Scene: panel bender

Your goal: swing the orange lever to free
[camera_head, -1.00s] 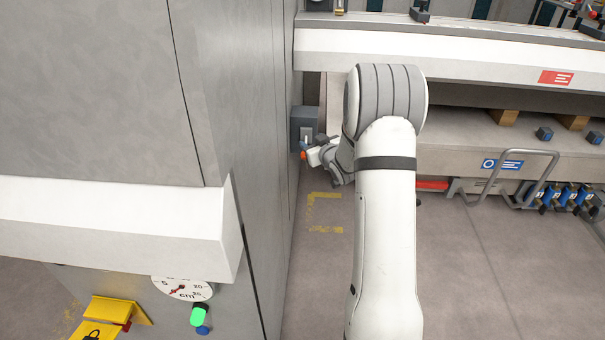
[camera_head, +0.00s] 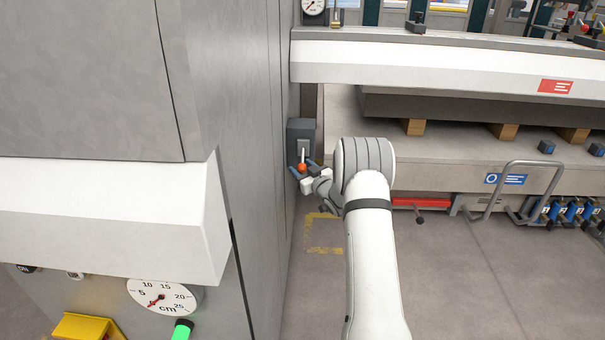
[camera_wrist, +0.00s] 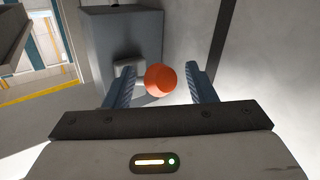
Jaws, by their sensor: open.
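The orange lever knob (camera_head: 302,167) sits on a dark grey box (camera_head: 300,130) fixed to the side of the grey machine cabinet. In the wrist view the round orange knob (camera_wrist: 161,80) lies between the two blue fingers of my gripper (camera_wrist: 161,88). The fingers are open, with a gap on each side of the knob. In the head view my gripper (camera_head: 304,171) is at the knob, and my arm reaches in from the lower right. The lever's shaft is mostly hidden behind the knob in the wrist view.
The grey cabinet wall (camera_head: 245,120) stands close on the left of my gripper. A white machine beam (camera_head: 430,62) crosses above. A metal rail (camera_head: 520,190) and a red bar (camera_head: 420,203) are at the right. The floor (camera_head: 470,270) right of my arm is clear.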

